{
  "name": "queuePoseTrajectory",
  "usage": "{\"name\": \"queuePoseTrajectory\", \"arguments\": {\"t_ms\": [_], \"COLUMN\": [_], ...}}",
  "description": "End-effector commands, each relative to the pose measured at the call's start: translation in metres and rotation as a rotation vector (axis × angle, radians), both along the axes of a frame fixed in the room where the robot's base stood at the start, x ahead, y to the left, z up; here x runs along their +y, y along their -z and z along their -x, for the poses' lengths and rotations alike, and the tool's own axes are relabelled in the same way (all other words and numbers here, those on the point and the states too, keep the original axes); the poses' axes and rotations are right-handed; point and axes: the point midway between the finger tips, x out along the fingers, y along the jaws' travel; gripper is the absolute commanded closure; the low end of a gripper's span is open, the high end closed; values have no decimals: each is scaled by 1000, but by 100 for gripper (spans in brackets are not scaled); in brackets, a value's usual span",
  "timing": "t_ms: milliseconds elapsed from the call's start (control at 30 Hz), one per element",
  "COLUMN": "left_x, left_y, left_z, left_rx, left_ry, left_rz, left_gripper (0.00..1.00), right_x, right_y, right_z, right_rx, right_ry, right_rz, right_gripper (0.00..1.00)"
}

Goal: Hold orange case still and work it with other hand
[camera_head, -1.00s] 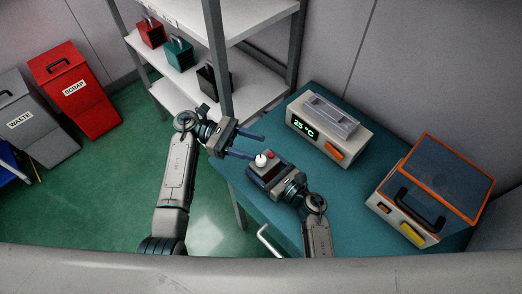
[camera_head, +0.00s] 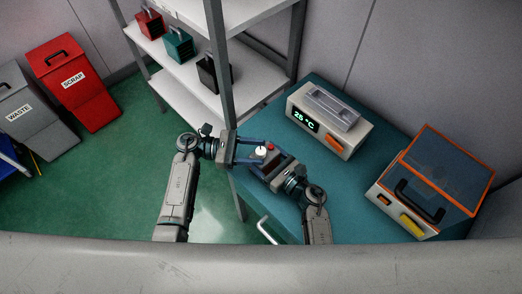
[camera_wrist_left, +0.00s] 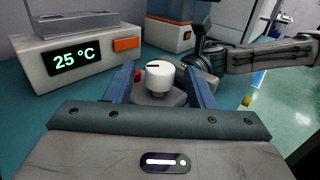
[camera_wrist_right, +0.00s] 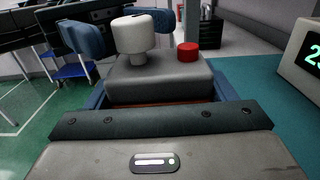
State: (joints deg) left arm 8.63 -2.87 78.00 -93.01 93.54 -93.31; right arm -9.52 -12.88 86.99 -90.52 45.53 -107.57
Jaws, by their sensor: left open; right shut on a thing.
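My right gripper (camera_head: 270,166) is shut on the case, holding it near the table's left edge. The case (camera_wrist_right: 155,80) has a dark grey top with a strip of orange showing low down in the right wrist view. On it stand a white knob (camera_wrist_right: 133,38) and a red button (camera_wrist_right: 187,51). My left gripper (camera_head: 259,151) is open, its blue fingers on either side of the white knob (camera_wrist_left: 160,75). In the left wrist view the knob sits between the fingers, with a gap on each side. The case's lower part is hidden by the right gripper.
A device reading 25 °C (camera_head: 333,118) and an orange-framed box with a clear lid (camera_head: 412,213) stand on the teal table (camera_head: 285,212). A shelf rack (camera_head: 258,86) stands behind the left arm. Red scrap (camera_head: 78,85) and grey waste (camera_head: 30,112) bins are far left.

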Motion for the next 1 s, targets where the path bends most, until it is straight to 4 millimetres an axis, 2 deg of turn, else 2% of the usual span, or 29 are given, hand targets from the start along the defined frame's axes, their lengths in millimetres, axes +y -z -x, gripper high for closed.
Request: {"name": "queuePoseTrajectory", "arguments": {"t_ms": [100, 200, 500, 733, 867, 1000], "left_x": [-13, -18, -20, -20, -20, -21], "left_y": [0, 0, 0, 0, 0, -1], "left_z": [1, 1, 2, 2, 1, 0], "left_rx": [0, 0, 0, 0, -1, -3], "left_ry": [0, 1, 1, 1, 11, 98], "left_rz": [2, -1, -1, -1, -1, -1], "left_gripper": [51, 51, 51, 95, 95, 95], "right_x": [0, 0, 0, 0, 0, 0], "right_y": [0, 0, 0, 0, 0, 0], "right_z": [0, 0, 0, 0, 0, 0], "right_rx": [1, 1, 1, 1, 1, 1], "right_ry": [0, 0, 0, 0, 0, 0], "right_rz": [1, 1, 1, 1, 1, 1], "right_gripper": [52, 52, 52, 52, 52, 52]}}
